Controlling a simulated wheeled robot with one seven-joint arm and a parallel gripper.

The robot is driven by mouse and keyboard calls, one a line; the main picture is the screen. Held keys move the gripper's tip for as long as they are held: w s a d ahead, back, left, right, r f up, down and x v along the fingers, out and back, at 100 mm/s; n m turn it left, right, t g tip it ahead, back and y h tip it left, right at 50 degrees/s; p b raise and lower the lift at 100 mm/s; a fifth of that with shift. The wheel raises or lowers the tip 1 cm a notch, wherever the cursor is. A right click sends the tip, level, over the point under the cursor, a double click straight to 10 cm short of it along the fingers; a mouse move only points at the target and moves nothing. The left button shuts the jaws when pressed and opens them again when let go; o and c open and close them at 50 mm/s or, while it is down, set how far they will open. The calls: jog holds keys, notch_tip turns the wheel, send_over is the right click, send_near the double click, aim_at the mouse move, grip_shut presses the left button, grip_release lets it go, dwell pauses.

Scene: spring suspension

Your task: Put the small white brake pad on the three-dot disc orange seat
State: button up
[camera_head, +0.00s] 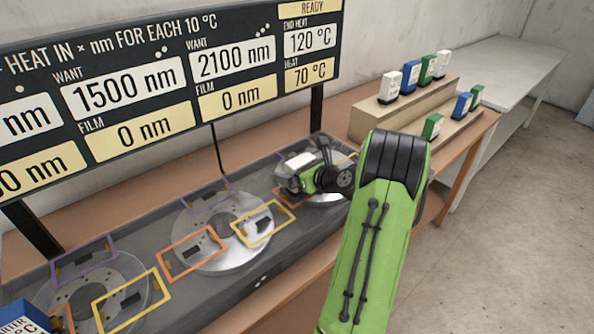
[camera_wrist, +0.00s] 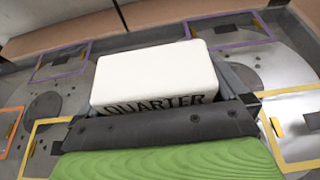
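The small white brake pad (camera_wrist: 155,75), lettered QUARTER, fills the middle of the wrist view. It also shows in the head view (camera_head: 299,159), at the end of my gripper (camera_head: 318,177). My gripper is shut on it and holds it over the far-right disc (camera_head: 330,199). That disc is below the sign panel with three dots (camera_head: 262,28). Its orange seat (camera_head: 283,203) shows only in part at the disc's left; my gripper and arm hide much of the disc.
The middle disc (camera_head: 225,258) has purple, orange and yellow frames, and another disc (camera_head: 130,268) lies at left. A blue block (camera_head: 22,318) is at bottom left. A stepped rack (camera_head: 395,112) at right holds several white, green and blue blocks. The sign stands behind the bench.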

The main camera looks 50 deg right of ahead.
jog(key=shift+r, duration=0.2)
jog(key=p+v, duration=0.1)
jog(key=v, duration=1.1)
jog(key=w+a+r+n+g+y, duration=0.1)
jog(key=w+a+n+g+y, duration=0.15)
jog(key=a+n, duration=0.75)
jog(key=w+a+r+n+g+y, duration=0.1)
jog(key=w+a+r+n+g, duration=0.15)
jog(key=a+n, duration=0.75)
jog(key=s+a+r+n+g+h, duration=0.2)
jog(key=s+a+n, duration=1.1)
jog(key=s+n, duration=0.3)
jog(key=shift+n+g, duration=0.4)
jog(key=shift+n, duration=0.2)
jog(key=shift+s, duration=0.2)
